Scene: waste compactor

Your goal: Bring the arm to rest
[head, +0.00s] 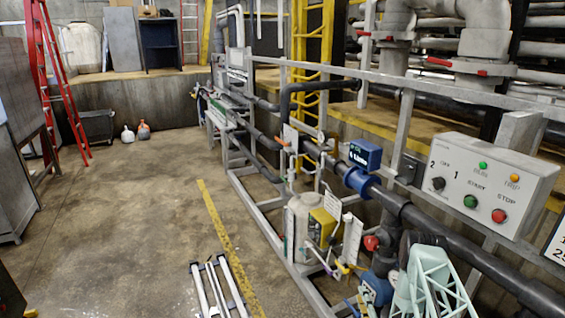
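The task names no other object.
A grey control box (488,184) with a knob and buttons is on the right, by a grey railing (404,128). A blue flow meter (364,155) sits on dark piping. A red ladder (57,80) and grey cabinet (22,130) stand left. Concrete floor (130,225) is largely clear.

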